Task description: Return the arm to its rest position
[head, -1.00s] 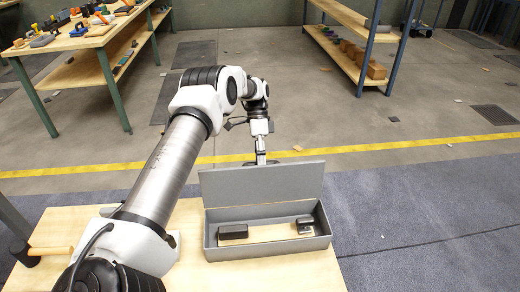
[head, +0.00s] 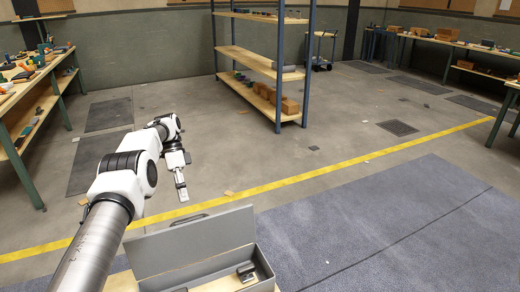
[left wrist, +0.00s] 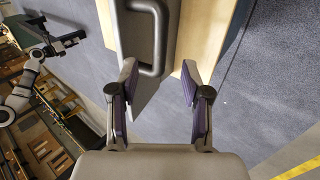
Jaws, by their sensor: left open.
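My left arm reaches in from the left in the head view, and its gripper (head: 182,190) hangs behind and above the raised lid of a grey metal box. In the left wrist view the same gripper (left wrist: 160,85) has its two fingers apart with nothing held between them. The box (head: 262,262) stands on a light wooden table with its lid (head: 190,243) upright. A dark block (head: 246,270) lies inside it. The lid's handle (left wrist: 157,40) shows ahead of the fingertips in the wrist view, apart from them. My right gripper is not clearly seen.
A wooden shelf rack (head: 262,62) with boxes stands beyond the yellow floor line. A workbench with tools (head: 35,75) is at the left, another bench (head: 450,45) at the back right. The blue-grey mat (head: 390,220) right of the box is clear.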

